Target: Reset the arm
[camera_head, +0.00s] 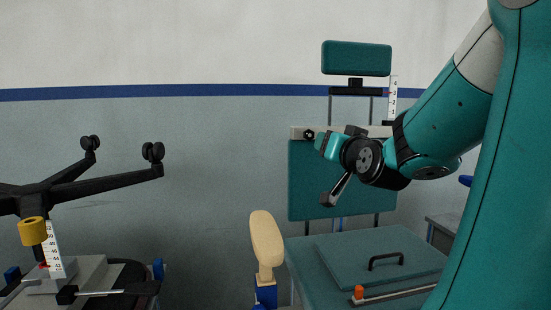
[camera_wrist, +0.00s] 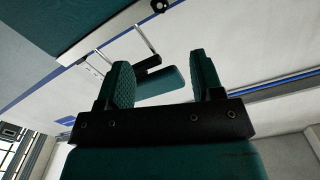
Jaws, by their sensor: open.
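My gripper (camera_wrist: 164,78) shows in the wrist view with its two teal, textured fingers spread apart on a black mount. Nothing is held between them. A teal headrest pad (camera_wrist: 162,86) appears beyond the gap, behind the fingers and apart from them. In the head view my arm comes in from the right, and its wrist is in front of the upright teal back panel (camera_head: 302,190), below the headrest pad (camera_head: 356,58). The fingers are hard to make out in that view.
A teal seat pad with a black handle (camera_head: 386,261) lies below my wrist. A beige armrest pad (camera_head: 266,239) stands left of it. An upturned black chair base (camera_head: 110,183) is at the far left. Open space lies between the base and my arm.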

